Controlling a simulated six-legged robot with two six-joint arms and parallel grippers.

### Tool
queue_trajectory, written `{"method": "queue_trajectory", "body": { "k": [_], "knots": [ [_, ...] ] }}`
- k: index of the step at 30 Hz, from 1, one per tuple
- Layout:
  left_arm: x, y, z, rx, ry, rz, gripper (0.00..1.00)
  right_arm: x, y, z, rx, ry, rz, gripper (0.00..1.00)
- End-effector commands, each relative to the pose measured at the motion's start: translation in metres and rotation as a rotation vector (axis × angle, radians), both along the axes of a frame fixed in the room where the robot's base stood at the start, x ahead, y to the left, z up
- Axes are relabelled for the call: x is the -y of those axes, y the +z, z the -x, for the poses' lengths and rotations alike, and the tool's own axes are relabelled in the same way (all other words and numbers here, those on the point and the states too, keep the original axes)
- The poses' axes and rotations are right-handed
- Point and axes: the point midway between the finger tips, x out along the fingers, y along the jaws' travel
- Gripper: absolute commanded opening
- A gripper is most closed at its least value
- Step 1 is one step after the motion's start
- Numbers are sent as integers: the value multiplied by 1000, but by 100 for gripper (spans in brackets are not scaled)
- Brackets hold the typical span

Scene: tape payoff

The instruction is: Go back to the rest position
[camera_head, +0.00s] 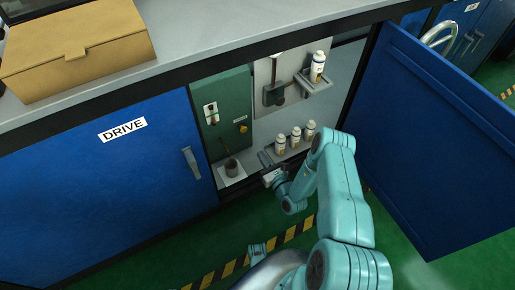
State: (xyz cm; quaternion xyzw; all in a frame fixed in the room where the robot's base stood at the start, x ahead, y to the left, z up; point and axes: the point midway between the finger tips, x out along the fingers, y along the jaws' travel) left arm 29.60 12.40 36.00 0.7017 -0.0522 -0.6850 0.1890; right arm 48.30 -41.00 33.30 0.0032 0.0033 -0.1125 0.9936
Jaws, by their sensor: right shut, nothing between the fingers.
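My right arm reaches up from the bottom of the head view into the front of an open blue cabinet. My right gripper (268,178) is at the cabinet's lower edge, small in the picture, shut and empty. The gripper appears apart from the cup and bottles. My left gripper is not clearly in view.
The cabinet's blue door (435,130) stands open on the right, close to my arm. A closed blue door marked DRIVE (90,190) is on the left. A grey counter (200,45) above holds a cardboard box (75,50). Green floor with a striped line (240,262) lies below.

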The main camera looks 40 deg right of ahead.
Motion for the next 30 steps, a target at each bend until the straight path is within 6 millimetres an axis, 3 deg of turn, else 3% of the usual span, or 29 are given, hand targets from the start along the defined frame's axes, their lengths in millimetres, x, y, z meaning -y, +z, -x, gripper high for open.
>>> {"method": "queue_trajectory", "body": {
  "k": [19,22,23,26,28,30],
  "knots": [
    [0,1,0,-1,-1,0,82,-4,0,8,1,0,0,0],
    [0,2,0,-1,0,0,82,-14,1,5,-7,38,-10,0],
    [0,2,0,-1,0,0,82,-22,1,2,-14,72,-19,0],
    [0,2,0,0,0,0,82,-72,4,-8,-59,271,-58,0],
    [0,2,0,0,0,0,82,-125,7,-7,-114,481,-83,0],
    [0,2,0,0,0,0,82,-182,11,6,-181,721,-86,0]
  ]
}}
